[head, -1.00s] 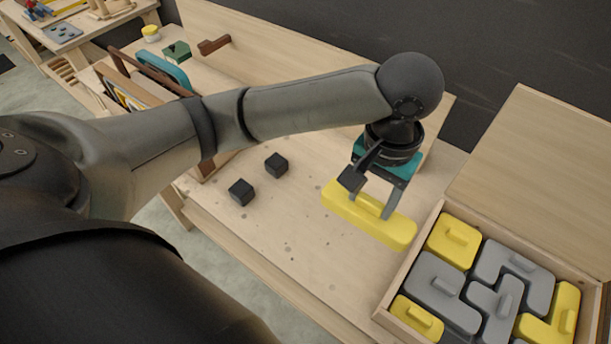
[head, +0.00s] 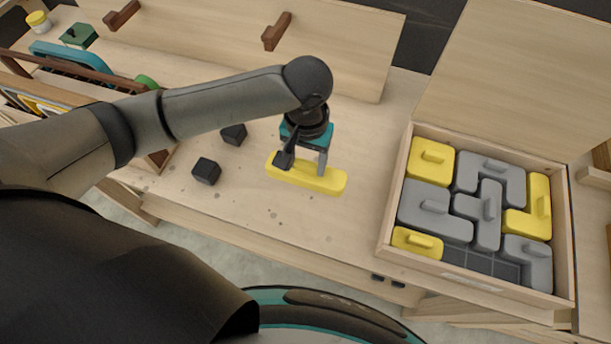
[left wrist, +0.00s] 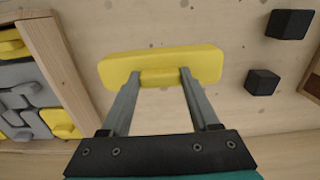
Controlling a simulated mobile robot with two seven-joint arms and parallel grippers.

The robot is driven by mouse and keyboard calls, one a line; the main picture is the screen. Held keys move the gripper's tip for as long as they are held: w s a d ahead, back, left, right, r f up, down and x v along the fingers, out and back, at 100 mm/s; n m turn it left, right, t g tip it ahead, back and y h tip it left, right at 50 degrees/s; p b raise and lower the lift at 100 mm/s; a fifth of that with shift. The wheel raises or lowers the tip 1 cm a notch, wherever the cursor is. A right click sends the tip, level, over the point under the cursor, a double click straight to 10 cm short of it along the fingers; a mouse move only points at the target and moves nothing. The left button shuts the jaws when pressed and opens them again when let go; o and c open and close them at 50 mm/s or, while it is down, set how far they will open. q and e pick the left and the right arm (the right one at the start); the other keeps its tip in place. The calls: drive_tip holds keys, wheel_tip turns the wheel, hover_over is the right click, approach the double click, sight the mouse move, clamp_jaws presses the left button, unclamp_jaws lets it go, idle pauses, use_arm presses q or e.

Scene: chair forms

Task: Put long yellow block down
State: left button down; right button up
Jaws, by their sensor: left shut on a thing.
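The long yellow block (head: 318,180) is at the middle of the wooden table (head: 300,228), left of the puzzle box. My left gripper (head: 303,168) is above it, shut on its raised handle. In the left wrist view the block (left wrist: 205,62) lies crosswise, with the fingers (left wrist: 158,82) at both ends of the handle. I cannot tell whether the block's underside touches the table. My right gripper is not in view.
The open wooden box (head: 392,200) at right holds grey and yellow pieces, with an empty dark area at its front. Two black cubes (head: 206,171) (head: 233,134) stand left of the block. A rack with boards (head: 60,95) is at far left. The table's front is clear.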

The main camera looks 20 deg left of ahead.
sight(306, 178)
use_arm(q)
drive_tip(key=shift+f+b, duration=0.5)
drive_tip(key=shift+f, duration=3)
drive_tip(key=shift+c, duration=0.6)
unclamp_jaws()
drive_tip(key=shift+f, duration=0.1)
wheel_tip(306, 178, up, 12)
drive_tip(key=shift+r+p, duration=0.15)
drive_tip(key=shift+p, duration=0.75)
